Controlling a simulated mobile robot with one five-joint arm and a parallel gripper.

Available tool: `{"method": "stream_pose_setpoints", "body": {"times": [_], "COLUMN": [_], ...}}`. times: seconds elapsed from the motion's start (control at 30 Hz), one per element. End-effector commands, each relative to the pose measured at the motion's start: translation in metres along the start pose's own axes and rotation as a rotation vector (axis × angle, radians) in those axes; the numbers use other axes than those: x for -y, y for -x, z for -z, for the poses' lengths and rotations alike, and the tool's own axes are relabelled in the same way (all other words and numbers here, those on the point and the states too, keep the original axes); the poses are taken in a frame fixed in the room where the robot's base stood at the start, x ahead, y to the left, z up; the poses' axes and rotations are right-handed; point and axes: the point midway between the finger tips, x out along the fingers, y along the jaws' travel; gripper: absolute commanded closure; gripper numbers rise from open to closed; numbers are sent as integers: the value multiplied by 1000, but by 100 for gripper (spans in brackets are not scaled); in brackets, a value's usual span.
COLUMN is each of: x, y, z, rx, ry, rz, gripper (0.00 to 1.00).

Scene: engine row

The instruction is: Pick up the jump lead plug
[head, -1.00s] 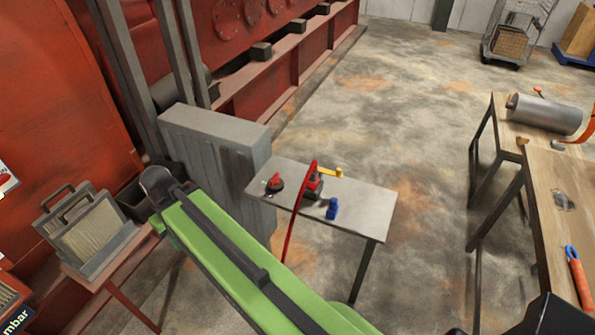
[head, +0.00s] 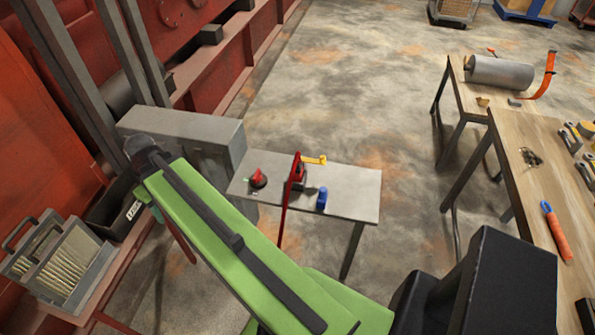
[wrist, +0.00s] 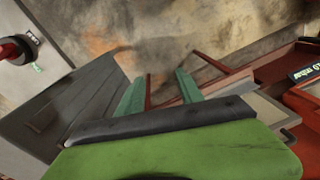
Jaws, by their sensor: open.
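On a small grey table (head: 348,206) stands a red block (head: 298,174) with a red cable (head: 285,212) hanging down in front of the table and a yellow handle (head: 314,160) beside it. This looks like the jump lead plug, but I cannot tell plug from socket. A red knob (head: 257,178) on a dark base stands to its left and a blue cylinder (head: 322,198) to its right. In the wrist view my gripper (wrist: 158,80) is open and empty, its green fingers apart above the floor. In the head view my arm mostly hides it, left of the table.
A grey cabinet (head: 190,130) stands behind the table's left end. A red stand at left holds a filter-like rack (head: 62,262) and a black bin (head: 115,210). Wooden benches (head: 510,125) stand at right. The floor between is clear.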

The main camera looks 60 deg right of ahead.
Motion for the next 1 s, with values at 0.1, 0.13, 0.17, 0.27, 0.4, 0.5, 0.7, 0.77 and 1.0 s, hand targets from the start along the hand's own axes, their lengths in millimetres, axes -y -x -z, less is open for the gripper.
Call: {"method": "stream_pose_setpoints", "body": {"times": [0.1, 0.13, 0.17, 0.27, 0.4, 0.5, 0.7, 0.77, 1.0], "x": [-99, -122, -144, -216, -302, -345, -384, -388, -389], "y": [39, 46, 53, 77, 110, 128, 146, 147, 137], "z": [-28, -37, -48, -92, -169, -224, -291, -298, -298], "rx": [-44, -60, -76, -139, -236, -295, -357, -363, -365], "ry": [25, 38, 50, 94, 155, 194, 245, 253, 258], "rz": [48, 59, 67, 84, 71, 43, -9, -15, -18], "gripper": [56, 56, 56, 56, 56, 56, 56, 56, 56]}}
